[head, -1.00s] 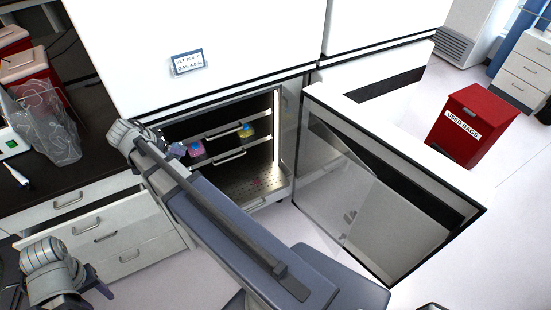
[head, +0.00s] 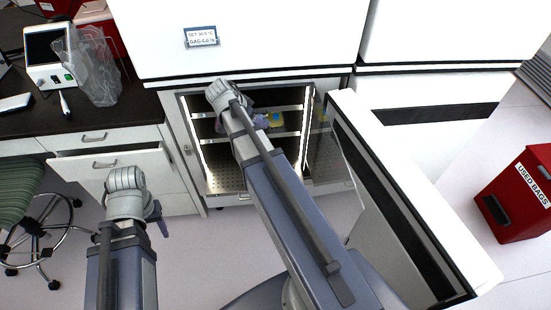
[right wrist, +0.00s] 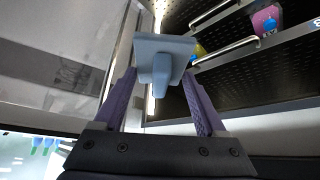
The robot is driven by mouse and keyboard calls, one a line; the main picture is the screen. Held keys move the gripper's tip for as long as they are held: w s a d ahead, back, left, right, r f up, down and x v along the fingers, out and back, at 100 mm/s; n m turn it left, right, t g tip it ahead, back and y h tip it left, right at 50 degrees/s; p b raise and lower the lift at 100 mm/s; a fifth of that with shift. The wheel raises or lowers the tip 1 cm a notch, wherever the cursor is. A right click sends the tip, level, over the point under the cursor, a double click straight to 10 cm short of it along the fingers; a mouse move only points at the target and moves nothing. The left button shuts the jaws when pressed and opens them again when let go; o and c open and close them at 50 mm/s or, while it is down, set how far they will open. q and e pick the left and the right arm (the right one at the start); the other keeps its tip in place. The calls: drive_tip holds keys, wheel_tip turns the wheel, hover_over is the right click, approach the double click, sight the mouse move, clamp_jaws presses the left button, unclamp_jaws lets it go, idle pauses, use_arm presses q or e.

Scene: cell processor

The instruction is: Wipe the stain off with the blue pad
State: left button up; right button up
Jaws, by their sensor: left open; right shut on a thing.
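My right gripper (right wrist: 160,105) is shut on the light-blue pad (right wrist: 172,45) in the right wrist view. The pad is held by its grip, between the two purple fingers. In the head view my right arm reaches to the open cabinet (head: 187,150), and its wrist hides the pad. No stain can be made out now; the arm covers part of the cabinet's interior. My left gripper (head: 155,215) is open and empty, low in front of the drawers and outside the cabinet.
The open door (head: 400,190) stands to the right. A red used-bags bin (head: 520,195) is beyond it. A drawer (head: 110,165) sticks out at left.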

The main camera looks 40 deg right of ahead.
drive_tip(key=w+d+f+b, duration=0.3)
drive_tip(key=d+f+b, duration=0.1)
drive_tip(key=f+b, duration=0.8)
drive_tip(key=w+d+f+b, duration=0.3)
drive_tip(key=d+f+b, duration=0.1)
drive_tip(key=f+b, duration=0.8)
drive_tip(key=w+d+f+b, duration=0.3)
drive_tip(key=d+f+b, duration=0.1)
drive_tip(key=f+b, duration=0.8)
wheel_tip(320, 180, down, 2)
drive_tip(key=shift+w+d+f, duration=0.15)
drive_tip(key=shift+f+b, duration=0.1)
drive_tip(key=shift+b, duration=0.25)
